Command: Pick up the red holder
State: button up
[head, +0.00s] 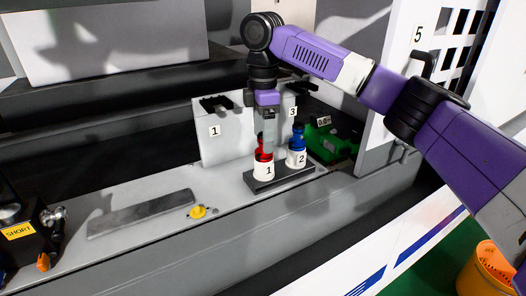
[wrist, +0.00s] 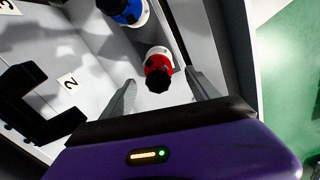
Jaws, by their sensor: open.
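The red holder (head: 262,154) stands upright in the white cup labelled 1 (head: 266,171) on a dark base plate. In the wrist view the red holder (wrist: 158,72) with its dark tip lies between and slightly beyond my fingertips. My gripper (wrist: 161,88) is open, pointing down, with one finger on each side of the holder and a visible gap to each. In the head view my gripper (head: 265,136) is directly above the holder and hides its upper part. I cannot tell the exact height between them.
A blue holder (head: 298,137) stands close by in the white cup labelled 2 (head: 297,158). A grey upright panel (head: 222,140) with black forks is behind. A green object (head: 330,143) is at right. A grey bar (head: 145,213) and a yellow piece (head: 197,212) lie on the bench left.

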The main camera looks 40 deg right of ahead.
aim_at(260, 156)
notch_tip(260, 156, down, 4)
jog(key=shift+d, duration=0.15)
jog(key=shift+c, duration=0.4)
grip_shut()
